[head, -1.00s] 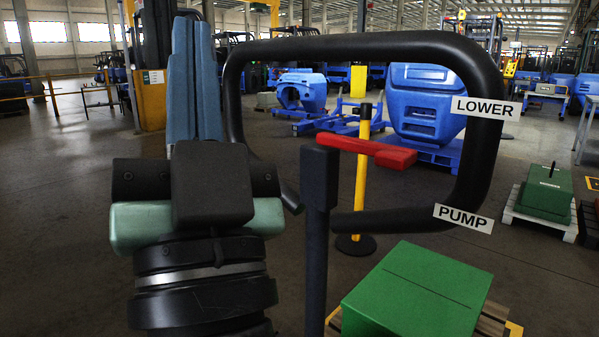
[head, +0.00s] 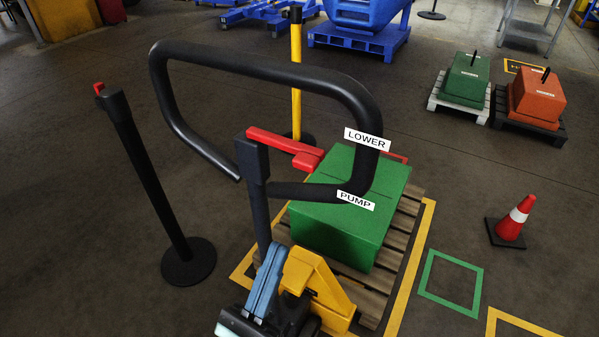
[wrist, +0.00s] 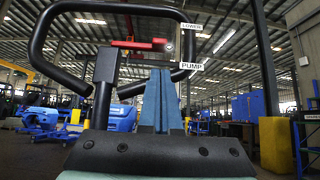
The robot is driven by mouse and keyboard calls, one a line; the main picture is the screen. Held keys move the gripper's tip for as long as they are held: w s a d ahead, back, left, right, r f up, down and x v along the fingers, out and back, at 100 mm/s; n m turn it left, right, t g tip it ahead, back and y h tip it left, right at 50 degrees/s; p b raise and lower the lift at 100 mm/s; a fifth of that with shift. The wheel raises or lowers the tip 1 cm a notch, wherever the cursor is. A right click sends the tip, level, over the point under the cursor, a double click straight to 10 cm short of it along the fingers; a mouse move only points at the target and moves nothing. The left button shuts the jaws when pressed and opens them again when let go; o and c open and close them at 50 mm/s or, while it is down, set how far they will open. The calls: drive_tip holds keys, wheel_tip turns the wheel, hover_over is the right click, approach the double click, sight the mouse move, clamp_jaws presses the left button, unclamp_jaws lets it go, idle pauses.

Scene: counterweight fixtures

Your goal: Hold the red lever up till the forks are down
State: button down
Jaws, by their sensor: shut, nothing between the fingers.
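The red lever (head: 282,141) sticks out from the top of the dark post (head: 256,190), inside the black handle loop (head: 255,67) with its LOWER and PUMP labels. In the wrist view the lever (wrist: 138,45) is above and beyond the fingertips. My gripper (head: 273,256) has blue fingers shut together, with nothing between them. It points up, low by the post and the yellow truck body (head: 318,287), clearly below the lever and apart from it. The fingers also show in the wrist view (wrist: 160,75). The forks are hidden, so I cannot tell their height.
A green block (head: 350,212) sits on a wooden pallet (head: 408,205) behind the post. A black barrier post (head: 150,175) stands at left and a yellow one (head: 296,75) behind. A cone (head: 511,222) and two weights on pallets are at right. Floor at far left is clear.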

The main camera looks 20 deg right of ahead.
sight(279, 148)
drive_tip(key=p+x, duration=0.3)
drive_tip(key=x, duration=0.7)
idle(0.4)
